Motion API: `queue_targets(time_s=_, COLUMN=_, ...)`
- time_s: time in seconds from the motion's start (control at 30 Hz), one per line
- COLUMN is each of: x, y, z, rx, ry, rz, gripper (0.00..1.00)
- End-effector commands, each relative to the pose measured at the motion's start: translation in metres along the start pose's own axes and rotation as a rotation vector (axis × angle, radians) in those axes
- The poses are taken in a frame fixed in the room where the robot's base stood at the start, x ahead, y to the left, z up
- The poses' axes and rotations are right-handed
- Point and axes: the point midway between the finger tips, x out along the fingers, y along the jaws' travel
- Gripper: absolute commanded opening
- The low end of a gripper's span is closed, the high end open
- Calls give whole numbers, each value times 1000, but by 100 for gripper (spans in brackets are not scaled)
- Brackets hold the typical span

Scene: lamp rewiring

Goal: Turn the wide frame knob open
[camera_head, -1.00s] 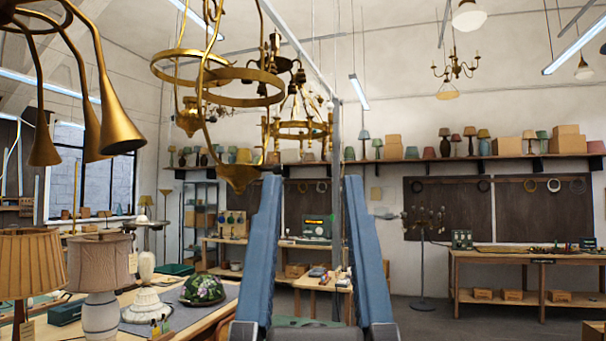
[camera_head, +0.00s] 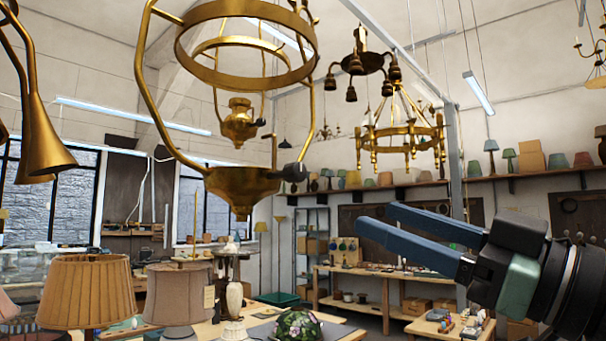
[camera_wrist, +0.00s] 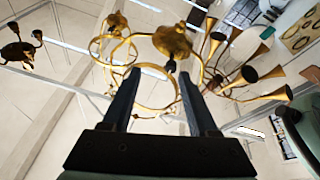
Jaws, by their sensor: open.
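A brass hanging lamp frame with a wide ring (camera_head: 245,80) fills the upper middle of the head view. Its bowl-shaped brass cup (camera_head: 240,186) hangs at the bottom. A small dark knob (camera_head: 294,172) sticks out from the cup's right side. My gripper (camera_head: 374,221) is right of the knob and a little lower in the picture, with blue fingers apart, pointing left at the frame. In the wrist view, the dark knob (camera_wrist: 171,66) shows beyond and between the open fingertips (camera_wrist: 160,76), beside the brass cup (camera_wrist: 172,40). Nothing is held.
A smaller brass frame (camera_head: 238,122) hangs behind the wide one. Brass horn shades (camera_head: 45,140) hang at left. A brass ring chandelier (camera_head: 405,135) hangs behind my gripper. Lamps with pleated shades (camera_head: 90,290) stand below left. The air between gripper and knob looks clear.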

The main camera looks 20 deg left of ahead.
Motion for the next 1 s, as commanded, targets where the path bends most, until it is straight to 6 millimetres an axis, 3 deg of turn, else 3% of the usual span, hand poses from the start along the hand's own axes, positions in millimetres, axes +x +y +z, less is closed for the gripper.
queue_targets(time_s=0.13, x=-5, y=-7, z=-16, rx=-12, ry=49, rz=-85, gripper=60)
queue_targets(time_s=0.27, x=4, y=-10, z=-21, rx=-14, ry=60, rz=-103, gripper=60)
queue_targets(time_s=0.7, x=90, y=-17, z=-29, rx=-11, ry=60, rz=-102, gripper=60)
queue_targets(time_s=1.0, x=120, y=-21, z=-27, rx=-12, ry=59, rz=-99, gripper=60)
